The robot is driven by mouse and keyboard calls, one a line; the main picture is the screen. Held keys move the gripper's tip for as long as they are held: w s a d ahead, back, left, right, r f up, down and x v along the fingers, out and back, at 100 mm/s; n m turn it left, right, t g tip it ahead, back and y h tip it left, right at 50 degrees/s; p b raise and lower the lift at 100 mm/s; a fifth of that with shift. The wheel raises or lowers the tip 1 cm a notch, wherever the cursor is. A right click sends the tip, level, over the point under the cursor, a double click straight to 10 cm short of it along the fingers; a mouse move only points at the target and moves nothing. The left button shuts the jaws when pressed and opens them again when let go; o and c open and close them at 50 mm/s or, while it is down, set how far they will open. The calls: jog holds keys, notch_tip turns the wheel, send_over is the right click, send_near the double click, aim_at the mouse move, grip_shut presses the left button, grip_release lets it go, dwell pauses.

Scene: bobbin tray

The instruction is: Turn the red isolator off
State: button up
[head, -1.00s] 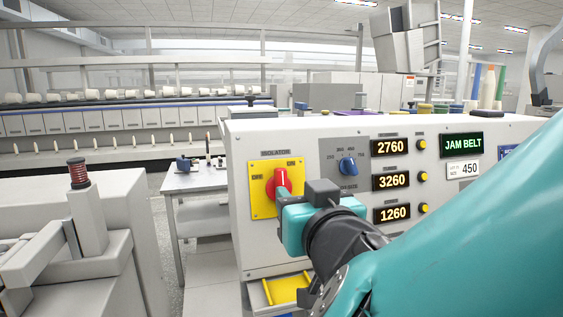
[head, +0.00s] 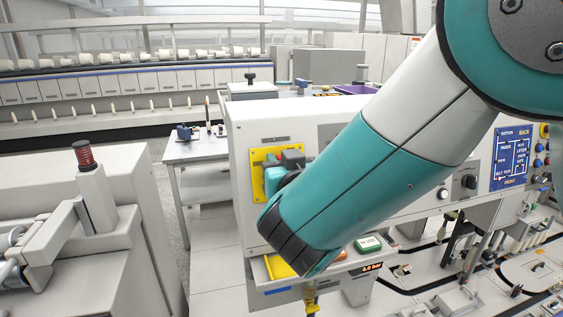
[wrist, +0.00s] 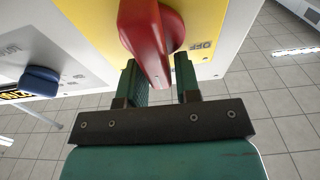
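The red isolator handle (wrist: 152,42) shows at the top middle of the wrist view, on its yellow plate (wrist: 95,22). The upside-down OFF label is right of the handle. My gripper (wrist: 157,66) has one dark green finger on each side of the handle. In the head view, my gripper (head: 277,178) is in front of the yellow plate (head: 262,155) and hides the handle. I cannot tell the handle's exact angle.
A blue knob (wrist: 40,82) is beside the isolator in the wrist view. In the head view, my arm hides much of the grey panel (head: 242,190).

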grip_shut()
jog(key=shift+n, duration=0.3)
jog(key=n, duration=0.2)
jog(key=a+n+y+p, duration=0.1)
jog(key=n, duration=0.1)
jog(key=shift+s+r+g, duration=0.1)
jog(key=shift+s+g, duration=0.05)
jog(key=shift+g, duration=0.25)
jog(key=n+g+p, duration=0.1)
jog(key=n+p, duration=0.3)
jog(key=n, duration=0.1)
jog(key=a+f+n+g+y+p, duration=0.1)
jog(key=n+p, duration=0.4)
jog(key=s+f+n+g+y+p, duration=0.1)
jog(key=n+p, duration=0.3)
jog(key=n, duration=0.1)
jog(key=shift+a+f, duration=0.2)
jog(key=shift+f+n+g+p, duration=0.2)
jog(key=shift+n+g+p, duration=0.1)
jog(key=shift+n+p, duration=0.1)
